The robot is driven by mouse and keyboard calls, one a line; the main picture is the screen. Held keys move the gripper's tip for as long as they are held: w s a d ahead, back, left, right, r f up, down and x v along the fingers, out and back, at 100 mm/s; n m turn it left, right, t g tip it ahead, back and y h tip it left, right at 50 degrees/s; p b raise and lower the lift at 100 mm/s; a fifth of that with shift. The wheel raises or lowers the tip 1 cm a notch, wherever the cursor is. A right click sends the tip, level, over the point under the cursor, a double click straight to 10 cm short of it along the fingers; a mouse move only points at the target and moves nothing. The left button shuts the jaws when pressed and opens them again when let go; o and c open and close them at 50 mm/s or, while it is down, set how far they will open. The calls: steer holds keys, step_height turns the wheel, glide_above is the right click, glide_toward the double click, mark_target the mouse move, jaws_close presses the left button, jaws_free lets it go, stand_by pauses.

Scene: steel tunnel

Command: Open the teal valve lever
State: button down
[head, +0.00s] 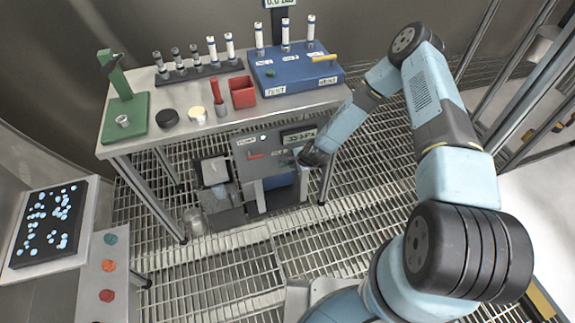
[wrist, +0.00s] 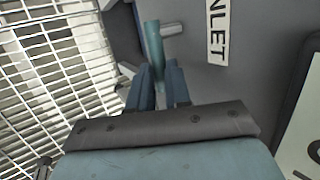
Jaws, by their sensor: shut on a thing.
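The teal valve lever (wrist: 153,38) stands out from the grey panel (wrist: 185,60) in the wrist view, beside a white label ending in "NLET" (wrist: 216,32). My gripper (wrist: 158,75) is shut on the lever, with its two blue fingers on either side of the lower part. In the head view my gripper (head: 300,157) is at the right side of the grey panel (head: 246,144), below the bench. There the teal lever is mostly hidden by my gripper and too small to make out.
The panel also has a red lever (head: 256,156) and a small display (head: 299,136). The bench (head: 140,88) above carries a blue test block (head: 298,74), a vial rack (head: 200,70) and a green stand (head: 125,115). Bench legs flank the panel. Grating floor in front is clear.

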steer(key=shift+s+d+f, duration=0.2)
steer(key=shift+s+f, duration=0.1)
steer(key=shift+s, duration=0.15)
steer(key=c, duration=1.4)
jaws_free()
steer(key=shift+c, duration=0.2)
steer(key=o, duration=0.4)
steer(key=shift+w+a+r, duration=0.15)
steer(key=shift+w, duration=0.05)
steer(key=shift+c, duration=0.2)
steer(key=shift+r, duration=0.15)
steer(key=v, duration=1.3)
steer(key=shift+r, duration=0.2)
steer(key=shift+s, duration=0.15)
